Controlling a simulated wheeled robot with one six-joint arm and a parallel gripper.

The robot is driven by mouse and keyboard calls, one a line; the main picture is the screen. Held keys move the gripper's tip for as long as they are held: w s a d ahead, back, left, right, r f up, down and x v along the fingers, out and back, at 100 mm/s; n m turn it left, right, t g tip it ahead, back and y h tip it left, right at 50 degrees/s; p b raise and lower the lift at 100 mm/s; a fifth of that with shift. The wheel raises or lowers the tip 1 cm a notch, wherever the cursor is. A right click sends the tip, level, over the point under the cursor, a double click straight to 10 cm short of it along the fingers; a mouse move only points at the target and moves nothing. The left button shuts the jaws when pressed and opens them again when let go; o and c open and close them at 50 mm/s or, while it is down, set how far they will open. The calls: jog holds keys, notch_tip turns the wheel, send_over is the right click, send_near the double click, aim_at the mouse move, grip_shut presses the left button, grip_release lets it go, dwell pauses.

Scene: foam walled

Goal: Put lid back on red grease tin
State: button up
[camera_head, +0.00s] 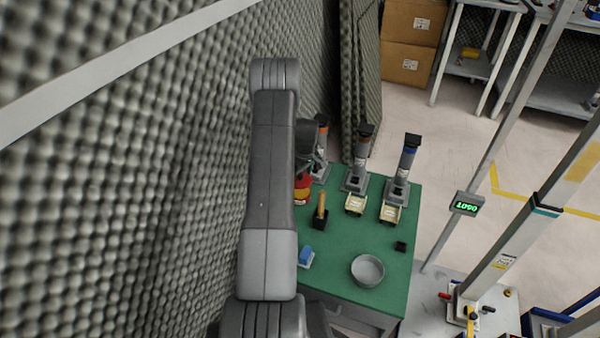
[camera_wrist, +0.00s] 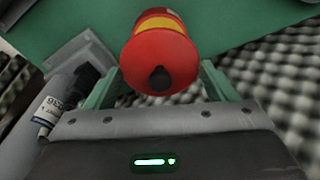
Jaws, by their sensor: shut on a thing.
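A red lid with a black knob (camera_wrist: 160,68) fills the upper middle of the wrist view, knob towards the camera. The red grease tin with its yellow band (camera_wrist: 157,22) shows just beyond the lid; I cannot tell if lid and tin touch all round. My gripper (camera_wrist: 160,75) has its green fingers on either side of the lid and is shut on it. In the head view, the red and yellow of lid and tin (camera_head: 303,186) show at the left edge of the green table (camera_head: 335,258), partly hidden by my arm.
Three grey stands (camera_head: 357,160) line the table's back, two with pale yellow trays (camera_head: 391,212). A wooden handle (camera_head: 321,205) stands in a black block. A blue block (camera_head: 305,255), grey bowl (camera_head: 367,270) and black cube (camera_head: 400,246) are nearer. A foam wall (camera_head: 120,180) rises close on the left.

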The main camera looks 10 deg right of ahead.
aim_at(302, 180)
jog(key=shift+f+b, duration=1.4)
jog(key=shift+f, duration=1.4)
jog(key=shift+r+b, duration=0.1)
jog(key=shift+b, duration=0.35)
jog(key=shift+f+b, duration=0.2)
jog(key=shift+b, duration=0.3)
jog(key=shift+c, duration=0.2)
dwell(0.4)
jog(key=o, duration=1)
jog(key=shift+r, duration=0.1)
